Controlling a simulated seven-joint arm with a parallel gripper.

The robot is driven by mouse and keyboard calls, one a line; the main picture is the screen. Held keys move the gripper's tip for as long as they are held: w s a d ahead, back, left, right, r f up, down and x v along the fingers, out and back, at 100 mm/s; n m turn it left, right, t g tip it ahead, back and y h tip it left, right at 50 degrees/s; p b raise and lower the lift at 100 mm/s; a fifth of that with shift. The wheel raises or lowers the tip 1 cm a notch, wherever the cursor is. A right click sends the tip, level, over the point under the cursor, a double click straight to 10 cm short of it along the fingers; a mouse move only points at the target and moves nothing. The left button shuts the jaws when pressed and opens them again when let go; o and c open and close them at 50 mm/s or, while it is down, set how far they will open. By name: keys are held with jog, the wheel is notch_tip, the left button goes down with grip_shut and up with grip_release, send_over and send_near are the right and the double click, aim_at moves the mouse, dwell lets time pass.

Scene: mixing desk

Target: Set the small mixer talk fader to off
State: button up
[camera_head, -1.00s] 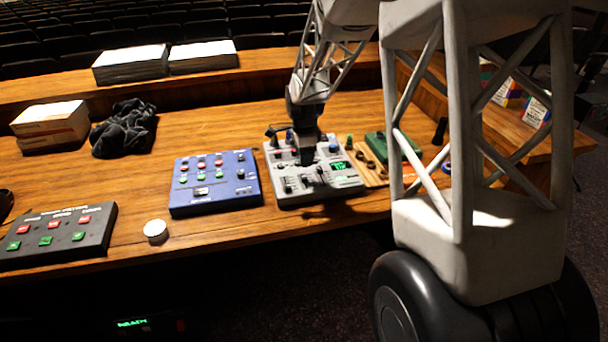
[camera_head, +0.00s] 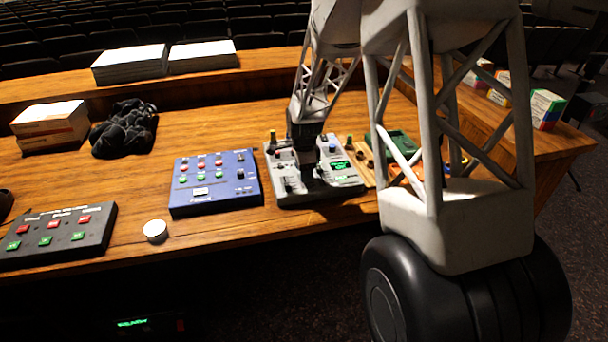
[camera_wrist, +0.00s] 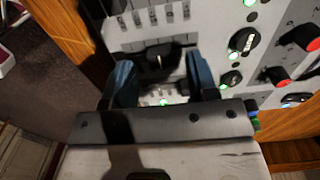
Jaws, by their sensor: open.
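The small grey mixer (camera_head: 292,188) lies on the wooden desk in the head view, with a green display, knobs and faders. My gripper (camera_head: 316,172) is over its middle and hides part of its face. In the wrist view, the mixer panel (camera_wrist: 205,22) fills the upper part. My gripper (camera_wrist: 160,84) is open there, its two blue-grey fingers apart. A small fader cap (camera_wrist: 157,62) in a dark slot shows between and just beyond the fingers, with a green light below it. I cannot read its label or tell whether a finger touches it.
A blue control box (camera_head: 215,182) stands left of the mixer, with a white round lid (camera_head: 155,231) and a dark button box (camera_head: 58,236) further left. A green device (camera_head: 395,146) is close on the right. Knobs (camera_wrist: 245,42) crowd the panel right of my fingers.

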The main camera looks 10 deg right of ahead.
jog(key=shift+f, duration=0.8)
jog(key=shift+c, duration=0.4)
grip_shut()
